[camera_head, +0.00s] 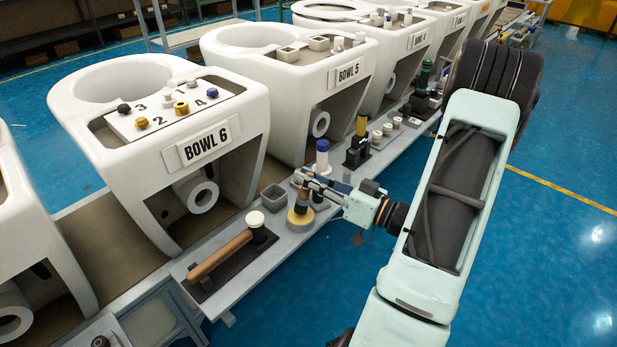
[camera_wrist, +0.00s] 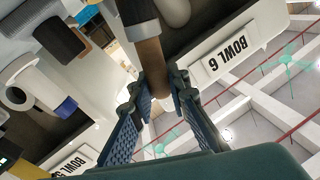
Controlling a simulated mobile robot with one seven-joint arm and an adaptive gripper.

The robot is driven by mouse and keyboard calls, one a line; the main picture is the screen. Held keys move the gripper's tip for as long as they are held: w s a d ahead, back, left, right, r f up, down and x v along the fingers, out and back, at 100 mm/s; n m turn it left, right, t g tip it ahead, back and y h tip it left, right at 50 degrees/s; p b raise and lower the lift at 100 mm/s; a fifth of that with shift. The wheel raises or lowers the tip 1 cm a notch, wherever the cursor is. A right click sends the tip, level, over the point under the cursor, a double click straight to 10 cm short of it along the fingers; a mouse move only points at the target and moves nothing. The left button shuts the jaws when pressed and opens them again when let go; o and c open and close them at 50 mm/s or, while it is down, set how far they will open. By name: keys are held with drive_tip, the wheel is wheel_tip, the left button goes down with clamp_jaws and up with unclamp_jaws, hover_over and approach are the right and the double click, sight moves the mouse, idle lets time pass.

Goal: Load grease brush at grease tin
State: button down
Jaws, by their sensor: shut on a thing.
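The grease brush has a brown handle (camera_head: 301,203) and stands roughly upright. The grease tin (camera_head: 300,222) is a low round yellowish container on the grey shelf, directly below the brush.
A small grey box (camera_head: 273,197) and a blue-capped white cylinder (camera_head: 322,157) stand close by. Bowl 6 (camera_head: 235,115) rises behind. The blue floor at right is clear.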

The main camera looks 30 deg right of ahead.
drive_tip(key=shift+f, duration=0.55)
idle(1.2)
drive_tip(key=shift+r, duration=0.1)
wheel_tip(320, 180, up, 7)
drive_tip(key=p, duration=0.6)
drive_tip(key=shift+a, duration=0.1)
idle(0.6)
drive_tip(key=w+a+n+g+y, duration=0.2)
drive_tip(key=a+g+y, duration=0.1)
drive_tip(key=a, duration=0.5)
drive_tip(key=w+a+n+g+y, duration=0.2)
drive_tip(key=a+n+y, duration=0.1)
drive_tip(key=a, duration=0.5)
wheel_tip(320, 180, up, 22)
drive_tip(key=m+t+h+p, duration=0.5)
drive_tip(key=h+p, duration=0.1)
drive_tip(key=p, duration=2.2)
drive_tip(key=shift+d+h+p, duration=0.35)
drive_tip(key=shift+h+p, duration=0.05)
